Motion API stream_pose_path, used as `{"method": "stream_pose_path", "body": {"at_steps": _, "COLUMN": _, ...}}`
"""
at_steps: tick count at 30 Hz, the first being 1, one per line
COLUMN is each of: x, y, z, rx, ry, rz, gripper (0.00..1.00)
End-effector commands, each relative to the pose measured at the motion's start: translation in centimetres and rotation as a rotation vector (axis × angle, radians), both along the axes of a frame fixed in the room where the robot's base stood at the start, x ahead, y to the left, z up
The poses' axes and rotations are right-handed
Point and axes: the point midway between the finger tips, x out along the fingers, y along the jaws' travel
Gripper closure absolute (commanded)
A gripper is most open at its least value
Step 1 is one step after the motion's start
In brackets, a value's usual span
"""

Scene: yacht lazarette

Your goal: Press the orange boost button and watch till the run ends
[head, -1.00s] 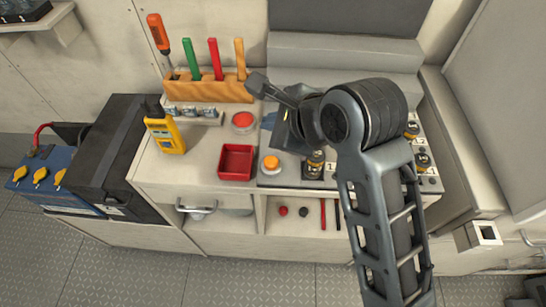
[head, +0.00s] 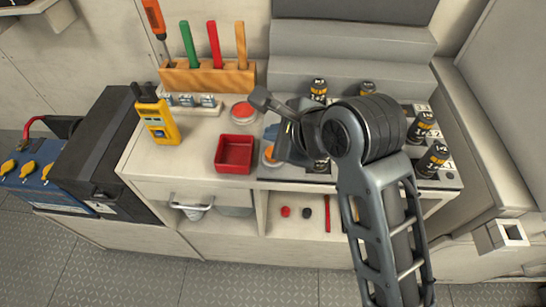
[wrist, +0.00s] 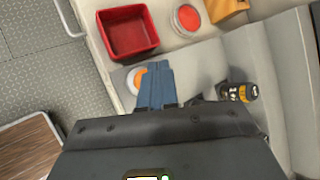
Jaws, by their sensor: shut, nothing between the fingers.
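The orange boost button (head: 268,156) sits on a pale round base at the front left of the dark panel on the worktop. It also shows in the wrist view (wrist: 138,80), partly covered by my fingers. My gripper (head: 272,134) is shut and empty, with blue fingers close together. In the wrist view its fingertips (wrist: 158,68) overlap the right part of the button. I cannot tell whether they touch it or hover just above. My arm hides part of the panel.
A red tray (head: 234,154) stands just left of the button. A red round button (head: 243,111) lies behind the tray. Several labelled black cylinders (head: 421,128) stand on the panel. A yellow meter (head: 158,118) and a wooden tool rack (head: 207,78) stand farther left and back.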

Motion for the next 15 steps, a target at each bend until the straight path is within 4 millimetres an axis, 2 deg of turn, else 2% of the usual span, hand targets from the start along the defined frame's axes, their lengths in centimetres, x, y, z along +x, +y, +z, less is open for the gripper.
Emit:
{"method": "stream_pose_path", "body": {"at_steps": 5, "x": 0.0, "y": 0.0, "z": -1.5, "rx": -0.001, "ry": 0.001, "rz": 0.0, "gripper": 1.0}}
{"method": "stream_pose_path", "body": {"at_steps": 15, "x": 0.0, "y": 0.0, "z": -1.7, "rx": 0.0, "ry": 0.0, "rz": 0.0, "gripper": 1.0}}
